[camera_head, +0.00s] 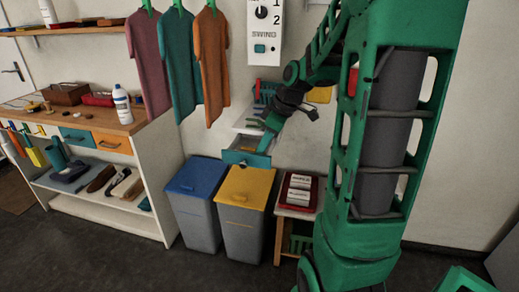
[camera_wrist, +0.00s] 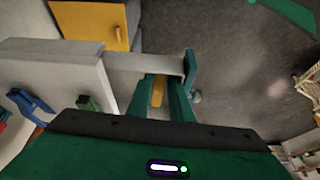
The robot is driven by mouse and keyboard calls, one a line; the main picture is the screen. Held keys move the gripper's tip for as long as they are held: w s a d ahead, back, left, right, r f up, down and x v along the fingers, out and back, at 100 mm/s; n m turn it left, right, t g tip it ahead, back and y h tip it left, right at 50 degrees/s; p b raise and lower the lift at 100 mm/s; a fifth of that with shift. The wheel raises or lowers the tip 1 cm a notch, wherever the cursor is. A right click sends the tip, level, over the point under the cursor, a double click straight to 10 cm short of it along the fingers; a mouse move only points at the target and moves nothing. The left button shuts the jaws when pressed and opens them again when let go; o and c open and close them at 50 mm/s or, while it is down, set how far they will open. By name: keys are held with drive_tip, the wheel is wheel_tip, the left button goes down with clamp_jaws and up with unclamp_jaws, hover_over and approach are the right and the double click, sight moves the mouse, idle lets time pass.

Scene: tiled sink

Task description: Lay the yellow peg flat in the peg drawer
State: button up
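The peg drawer (camera_head: 246,158) is pulled out of a white wall unit and has a teal front. In the wrist view its teal front (camera_wrist: 190,68) is at the right end of a pale side wall. My gripper (camera_head: 262,148) points down at the open drawer. In the wrist view, the green fingers (camera_wrist: 160,88) are close together with the yellow peg (camera_wrist: 157,91) between them, so the gripper appears shut on it. The peg is at the drawer opening; its lower end is hidden, and I cannot tell whether it touches the drawer floor.
A blue-lidded bin (camera_head: 196,178) and a yellow-lidded bin (camera_head: 246,188) stand below the drawer. A small stool (camera_head: 296,210) with a red tray is to their right. Shirts (camera_head: 210,62) hang to the left, above a wooden-topped workbench (camera_head: 78,118).

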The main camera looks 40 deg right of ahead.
drive_tip(key=shift+r, duration=0.1)
drive_tip(key=v, duration=1.2)
drive_tip(key=s+a+f+m+g, duration=0.1)
drive_tip(key=s+a+f+m, duration=0.1)
drive_tip(key=s+f+m, duration=0.2)
drive_tip(key=s+a+f+m+g+h, duration=0.1)
drive_tip(key=s+f+m, duration=0.3)
drive_tip(key=s, duration=0.6)
drive_tip(key=s+a+f+m+g+h, duration=0.1)
drive_tip(key=s+a+f+m+g, duration=0.1)
drive_tip(key=s+a+f+m, duration=0.1)
drive_tip(key=s+f+m, duration=0.1)
drive_tip(key=s+m, duration=0.1)
drive_tip(key=s, duration=0.1)
drive_tip(key=shift+s+a, duration=0.35)
drive_tip(key=shift+s, duration=0.05)
